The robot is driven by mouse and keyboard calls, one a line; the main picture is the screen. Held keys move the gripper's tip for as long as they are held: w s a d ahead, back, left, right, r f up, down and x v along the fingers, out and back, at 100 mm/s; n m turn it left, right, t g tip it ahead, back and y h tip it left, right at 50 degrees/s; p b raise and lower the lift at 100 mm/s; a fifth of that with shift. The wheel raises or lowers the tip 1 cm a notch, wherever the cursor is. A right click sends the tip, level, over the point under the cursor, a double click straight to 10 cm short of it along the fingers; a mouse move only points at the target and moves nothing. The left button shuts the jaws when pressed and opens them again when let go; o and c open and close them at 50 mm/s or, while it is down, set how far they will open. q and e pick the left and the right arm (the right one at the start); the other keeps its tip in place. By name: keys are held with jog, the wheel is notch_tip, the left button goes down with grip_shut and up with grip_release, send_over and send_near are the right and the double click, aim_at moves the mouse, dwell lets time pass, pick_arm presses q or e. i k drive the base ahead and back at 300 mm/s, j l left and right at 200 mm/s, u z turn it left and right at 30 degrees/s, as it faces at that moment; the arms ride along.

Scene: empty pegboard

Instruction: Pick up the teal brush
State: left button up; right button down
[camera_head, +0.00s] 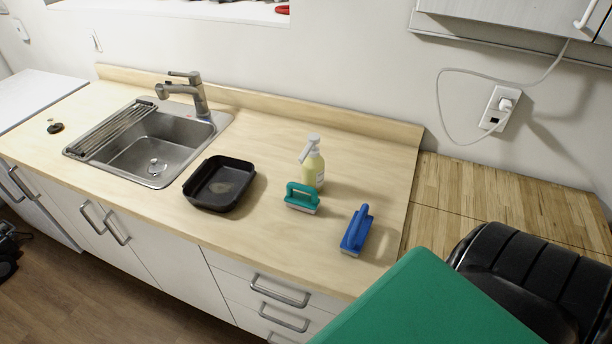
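The teal brush (302,197) sits on the wooden countertop (290,240), with its looped handle upward and pale bristles below. It stands just in front of a soap bottle and to the left of a blue brush. Neither of my grippers shows in the head view, so I cannot see where they are relative to the brush or whether they hold anything.
A blue brush (356,230) and a pale yellow pump bottle (313,168) stand close to the teal brush. A black pan (219,184) lies left, beside the sink (160,145). A green surface (425,305) and black cushioned object (530,280) fill the lower right. The front counter is clear.

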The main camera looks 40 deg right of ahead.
aim_at(306, 204)
jog(key=z, duration=1.2)
